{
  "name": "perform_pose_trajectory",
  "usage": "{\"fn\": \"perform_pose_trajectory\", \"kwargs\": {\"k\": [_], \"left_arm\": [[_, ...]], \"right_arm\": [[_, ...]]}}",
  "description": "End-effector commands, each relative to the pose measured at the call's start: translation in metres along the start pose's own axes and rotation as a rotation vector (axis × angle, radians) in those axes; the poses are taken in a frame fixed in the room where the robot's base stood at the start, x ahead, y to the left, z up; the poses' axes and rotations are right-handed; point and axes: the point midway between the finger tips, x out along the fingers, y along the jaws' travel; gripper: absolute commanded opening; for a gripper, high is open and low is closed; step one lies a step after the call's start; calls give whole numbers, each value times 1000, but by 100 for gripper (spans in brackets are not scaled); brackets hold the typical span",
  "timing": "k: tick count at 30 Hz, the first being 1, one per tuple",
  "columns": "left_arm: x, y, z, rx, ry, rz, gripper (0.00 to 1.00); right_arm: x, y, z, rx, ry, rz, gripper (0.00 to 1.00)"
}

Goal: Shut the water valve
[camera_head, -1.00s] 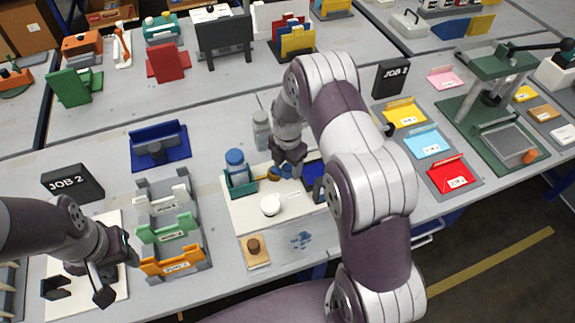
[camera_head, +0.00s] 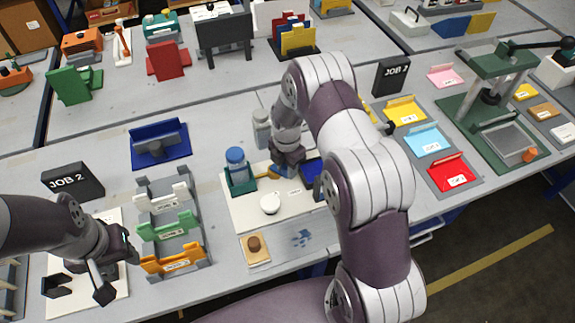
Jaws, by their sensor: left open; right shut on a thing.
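My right gripper (camera_head: 286,164) reaches down onto the back of a white board (camera_head: 245,214). A blue-capped bottle (camera_head: 236,160) stands in a green holder (camera_head: 241,182) just left of the valve. My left gripper (camera_head: 117,274) is open and empty at the lower left, over another white board (camera_head: 85,303), far from the valve.
A rack of coloured cards (camera_head: 172,229) lies between the grippers. A grey jar (camera_head: 262,128) stands behind. A dark blue part (camera_head: 312,170) is close to my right arm.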

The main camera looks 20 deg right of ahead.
Motion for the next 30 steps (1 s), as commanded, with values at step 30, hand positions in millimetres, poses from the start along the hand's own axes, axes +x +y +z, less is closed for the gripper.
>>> {"fn": "perform_pose_trajectory", "kwargs": {"k": [30], "left_arm": [[3,0,0,0,0,0,43]], "right_arm": [[0,10,-38,909,0,1,3]]}}
